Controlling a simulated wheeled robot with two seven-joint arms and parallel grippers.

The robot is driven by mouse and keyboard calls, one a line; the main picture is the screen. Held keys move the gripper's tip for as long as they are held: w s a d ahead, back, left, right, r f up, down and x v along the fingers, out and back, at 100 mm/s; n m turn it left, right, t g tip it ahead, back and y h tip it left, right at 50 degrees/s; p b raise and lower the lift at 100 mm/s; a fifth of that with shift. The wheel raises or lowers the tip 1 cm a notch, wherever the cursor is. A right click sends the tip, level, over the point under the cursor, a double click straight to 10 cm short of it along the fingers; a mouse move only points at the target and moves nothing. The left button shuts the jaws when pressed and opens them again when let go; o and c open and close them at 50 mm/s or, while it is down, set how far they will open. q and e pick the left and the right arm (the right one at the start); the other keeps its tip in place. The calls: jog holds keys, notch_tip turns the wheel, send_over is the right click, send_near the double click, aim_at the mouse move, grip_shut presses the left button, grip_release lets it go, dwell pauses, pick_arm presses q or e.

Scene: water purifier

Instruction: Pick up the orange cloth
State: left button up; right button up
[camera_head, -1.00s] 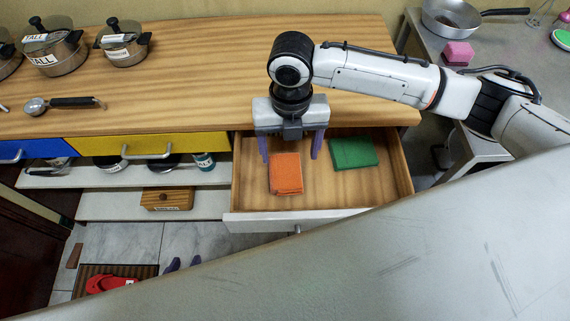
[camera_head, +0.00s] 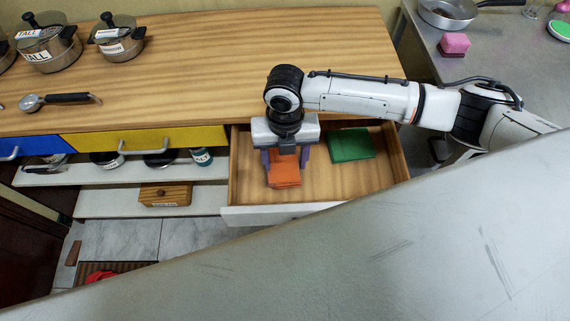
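The orange cloth (camera_head: 284,174) is in the open drawer, left of the middle. My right gripper (camera_head: 285,161) is over it with its fingers pointing down. One purple finger is on each side of the cloth, and both appear to press against it. The cloth looks bunched between them. The gripper body hides the cloth's far part. I cannot tell whether the cloth is clear of the drawer floor. My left gripper is not in view.
A green cloth (camera_head: 350,145) lies in the same drawer (camera_head: 330,187), to the right of the gripper. The wooden counter (camera_head: 200,75) is behind, with pots (camera_head: 118,40) at the far left. A grey surface (camera_head: 400,255) fills the lower right foreground.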

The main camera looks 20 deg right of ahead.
aim_at(285, 164)
jog(key=c, duration=0.6)
jog(key=shift+r, duration=0.15)
notch_tip(285, 164, up, 10)
jog(key=shift+f+p, duration=0.1)
jog(key=shift+p, duration=0.2)
jog(key=shift+o, duration=1)
jog(key=shift+c, duration=0.6)
